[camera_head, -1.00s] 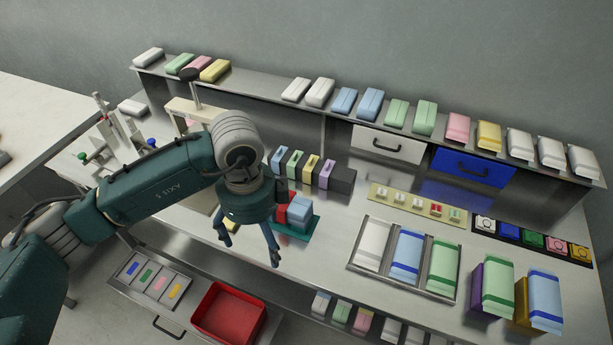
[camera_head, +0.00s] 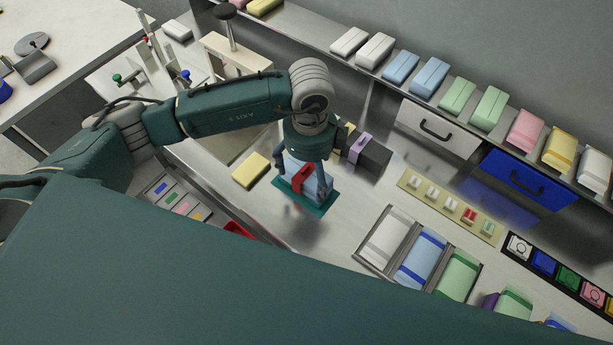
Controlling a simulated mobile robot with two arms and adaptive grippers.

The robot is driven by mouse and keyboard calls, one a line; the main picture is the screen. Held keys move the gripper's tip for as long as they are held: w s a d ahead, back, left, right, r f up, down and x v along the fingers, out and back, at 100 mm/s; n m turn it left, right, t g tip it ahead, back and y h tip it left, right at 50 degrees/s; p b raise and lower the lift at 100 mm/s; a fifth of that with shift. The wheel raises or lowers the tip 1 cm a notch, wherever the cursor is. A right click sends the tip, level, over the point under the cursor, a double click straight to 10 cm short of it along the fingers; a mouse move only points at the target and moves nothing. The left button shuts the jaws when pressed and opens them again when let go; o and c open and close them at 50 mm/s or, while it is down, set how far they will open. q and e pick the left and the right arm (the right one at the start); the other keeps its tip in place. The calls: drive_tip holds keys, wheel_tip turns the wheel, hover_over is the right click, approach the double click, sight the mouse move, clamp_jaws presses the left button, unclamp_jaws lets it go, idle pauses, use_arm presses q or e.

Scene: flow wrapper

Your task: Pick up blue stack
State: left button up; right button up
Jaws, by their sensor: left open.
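The blue stack (camera_head: 318,187) is a pile of light blue packs on a teal base (camera_head: 313,208) near the middle of the bench in the head view. A red upright piece (camera_head: 303,178) stands at its front side. My left gripper (camera_head: 303,172) is over the stack, pointing down, with its fingers spread at either side of it. It is open, and I cannot tell whether the fingers touch the packs. The gripper body hides the top of the stack. My right gripper is not in view.
A yellow pack (camera_head: 251,170) lies left of the stack. A dark holder with a purple strip (camera_head: 359,149) stands close behind it on the right. A metal tray (camera_head: 365,262) with white, blue and green packs lies to the right. My own teal arm covers the foreground.

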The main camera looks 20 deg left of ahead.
sight(309, 179)
use_arm(q)
drive_tip(key=shift+f+p, duration=0.3)
drive_tip(key=shift+f, duration=0.05)
wheel_tip(309, 179, down, 4)
drive_tip(key=shift+s+r+p, duration=0.1)
drive_tip(key=shift+r+p, duration=0.05)
drive_tip(key=shift+p, duration=0.8)
drive_tip(key=shift+f, duration=0.45)
drive_tip(key=c, duration=1.3)
